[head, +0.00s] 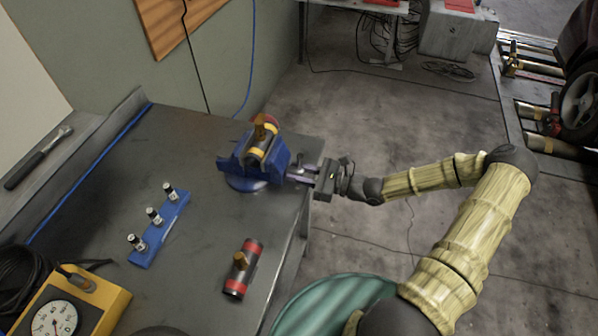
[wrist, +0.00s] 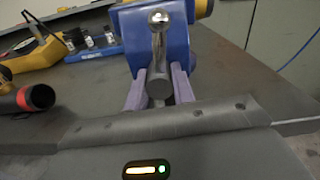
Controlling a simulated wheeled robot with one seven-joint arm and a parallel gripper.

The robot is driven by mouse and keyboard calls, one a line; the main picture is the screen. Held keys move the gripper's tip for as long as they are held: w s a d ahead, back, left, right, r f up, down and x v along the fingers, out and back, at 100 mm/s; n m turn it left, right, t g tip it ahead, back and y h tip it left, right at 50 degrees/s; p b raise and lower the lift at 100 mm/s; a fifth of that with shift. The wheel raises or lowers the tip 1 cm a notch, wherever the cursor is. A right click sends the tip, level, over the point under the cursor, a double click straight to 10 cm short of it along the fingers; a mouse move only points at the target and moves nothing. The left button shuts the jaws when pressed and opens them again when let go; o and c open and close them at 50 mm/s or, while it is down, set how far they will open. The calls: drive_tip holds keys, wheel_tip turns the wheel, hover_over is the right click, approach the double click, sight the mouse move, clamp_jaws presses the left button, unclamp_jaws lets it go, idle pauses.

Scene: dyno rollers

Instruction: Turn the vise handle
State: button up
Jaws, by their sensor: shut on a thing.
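The blue vise (head: 252,164) is fixed near the right edge of the workbench and clamps a cylindrical part with yellow bands and a brass piece (head: 262,135). Its metal handle (wrist: 158,50) stands about upright in the wrist view, with a shiny ball end at the top. My gripper (head: 303,172) is at the right side of the vise, at the handle. In the wrist view my gripper's two pale purple fingers (wrist: 160,92) lie on either side of the handle's lower part and are shut on it. The lower end of the handle is hidden.
A red-banded cylinder (head: 243,268) lies on the workbench (head: 200,245) in front of the vise. A blue rack (head: 160,230) with small bottles stands to the left. A yellow gauge box (head: 70,305) is at the lower left. The floor right of the bench is open around my arm.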

drive_tip(key=shift+r+m+p, duration=0.15)
drive_tip(key=shift+m+p, duration=0.2)
drive_tip(key=shift+m, duration=0.05)
drive_tip(key=m+p, duration=0.2)
drive_tip(key=shift+r+m+p, duration=0.1)
drive_tip(key=shift+m+p, duration=0.2)
drive_tip(key=m+p, duration=0.2)
drive_tip(key=shift+m, duration=0.4)
drive_tip(key=m+p, duration=0.2)
drive_tip(key=m, duration=0.2)
drive_tip(key=m+p, duration=0.1)
drive_tip(key=m, duration=0.7)
drive_tip(key=shift+m+p, duration=0.3)
drive_tip(key=shift+p, duration=0.1)
drive_tip(key=m, duration=0.3)
drive_tip(key=shift+m, duration=0.4)
drive_tip(key=m, duration=0.3)
drive_tip(key=shift+f+p, duration=0.2)
drive_tip(key=shift+p, duration=0.15)
drive_tip(key=shift+m, duration=2.1)
